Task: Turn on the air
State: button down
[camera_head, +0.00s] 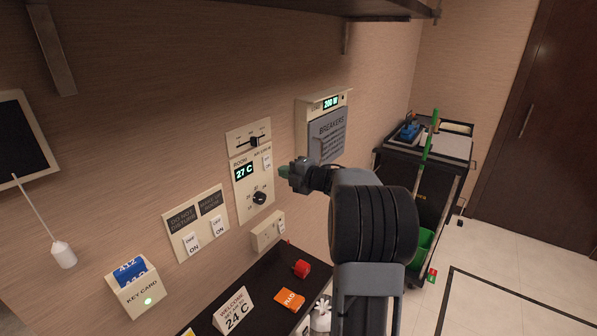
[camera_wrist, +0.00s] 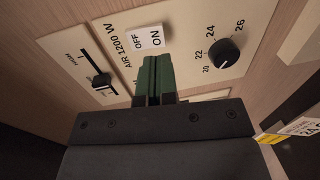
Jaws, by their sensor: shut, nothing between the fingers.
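The air switch is a white rocker marked OFF and ON on the cream wall panel (camera_head: 242,213). It shows in the wrist view (camera_wrist: 148,40) beside the label "AIR 1200 W" and is small in the head view (camera_head: 267,163). I cannot tell which side is pressed in. My gripper (camera_head: 284,171) has green fingertips, shut together and empty, just right of the panel. In the wrist view its fingers (camera_wrist: 153,78) point at the switch, close to its lower edge; contact is unclear. The panel's display (camera_head: 244,172) reads 27 C.
A black temperature knob (camera_head: 259,197) is below the display, and a slider (camera_head: 254,141) above. The breaker box (camera_head: 326,132) reads 200 W. A key card holder (camera_head: 137,290) shows a green light. A welcome sign (camera_head: 235,311) reads 24 C. A cart (camera_head: 424,165) stands right.

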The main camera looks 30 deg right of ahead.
jog(key=shift+p+x, duration=0.6)
jog(key=shift+x, duration=1.7)
jog(key=shift+w+a+f+b, duration=0.1)
jog(key=shift+w+b, duration=0.05)
jog(key=shift+b, duration=0.7)
jog(key=b, duration=0.4)
send_near(269, 168)
jog(key=s+d+f, duration=0.2)
jog(key=s+f, duration=0.1)
jog(key=s, duration=0.2)
jog(key=shift+s+d+r, duration=0.1)
jog(key=shift+s+r, duration=0.1)
jog(key=shift+s, duration=0.1)
